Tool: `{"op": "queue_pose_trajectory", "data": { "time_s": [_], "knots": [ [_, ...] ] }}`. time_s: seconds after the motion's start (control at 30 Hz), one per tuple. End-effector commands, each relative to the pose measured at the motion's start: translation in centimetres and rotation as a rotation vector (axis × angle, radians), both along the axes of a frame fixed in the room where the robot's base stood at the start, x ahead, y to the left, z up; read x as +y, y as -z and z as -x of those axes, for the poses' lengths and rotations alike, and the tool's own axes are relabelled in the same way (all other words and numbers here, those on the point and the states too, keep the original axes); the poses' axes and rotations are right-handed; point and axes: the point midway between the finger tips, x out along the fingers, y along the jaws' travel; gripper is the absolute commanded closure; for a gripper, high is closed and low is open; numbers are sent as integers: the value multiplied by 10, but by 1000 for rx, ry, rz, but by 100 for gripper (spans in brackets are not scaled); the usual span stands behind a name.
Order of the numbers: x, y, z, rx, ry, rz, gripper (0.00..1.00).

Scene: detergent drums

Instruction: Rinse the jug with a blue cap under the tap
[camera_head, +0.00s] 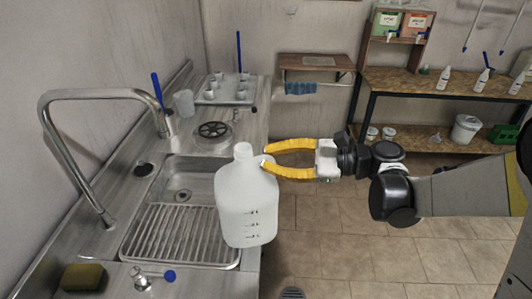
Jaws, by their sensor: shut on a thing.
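A white translucent jug (247,207) with dark level marks hangs upright at the right edge of the sink, in front of part of it. Its neck is pale, and I see no blue cap on it. My gripper (264,165) comes from the right with yellow fingers and is shut on the jug's upper part, just below the neck. How the far finger touches is hard to tell. The tall curved metal tap (101,96) stands left of the sink basin (204,178), its spout end left of the jug. No water stream shows.
A slatted metal rack (168,234) covers the near part of the sink. Cups stand on a tray (222,90) behind. Shelves (425,92) line the back right; tiled floor is open below my arm.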

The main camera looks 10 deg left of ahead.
Motion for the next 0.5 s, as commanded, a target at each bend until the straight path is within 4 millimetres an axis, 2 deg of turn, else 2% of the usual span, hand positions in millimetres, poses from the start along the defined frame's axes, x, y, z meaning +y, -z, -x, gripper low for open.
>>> {"op": "queue_pose_trajectory", "data": {
  "time_s": [0.17,0.5],
  "knots": [
    [9,3,2,-1,-3,-1,100],
    [50,13,7,1,-5,-1,100]
  ]
}}
